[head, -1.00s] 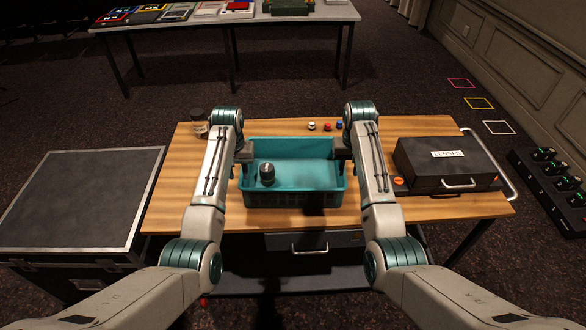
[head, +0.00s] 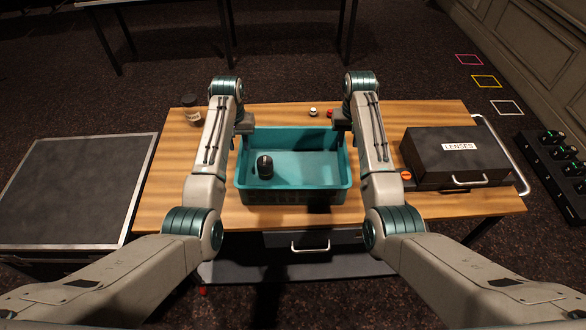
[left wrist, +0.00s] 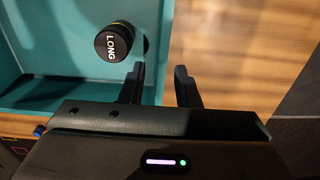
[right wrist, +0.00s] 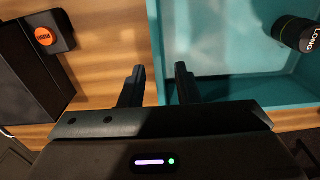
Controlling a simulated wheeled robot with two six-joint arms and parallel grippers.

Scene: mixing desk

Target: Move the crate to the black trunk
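The teal crate (head: 295,197) stands on the wooden table with a dark lens (head: 265,167) inside it. The lens shows the word LONG in the left wrist view (left wrist: 114,42). The black trunk (head: 70,195), flat-topped with silver edges, stands left of the table. My left gripper (head: 243,124) is at the crate's left side near the back corner; in the left wrist view its open fingers (left wrist: 160,85) lie either side of the wall line. My right gripper (head: 341,122) is at the matching right side, its fingers (right wrist: 159,86) also apart around the wall line. Firm contact is not visible.
A black LENSES case (head: 455,157) sits on the table's right, beside a small block with an orange top (right wrist: 45,36). A dark jar (head: 191,110) stands at the back left. Small knobs (head: 313,111) lie behind the crate. The trunk top is bare.

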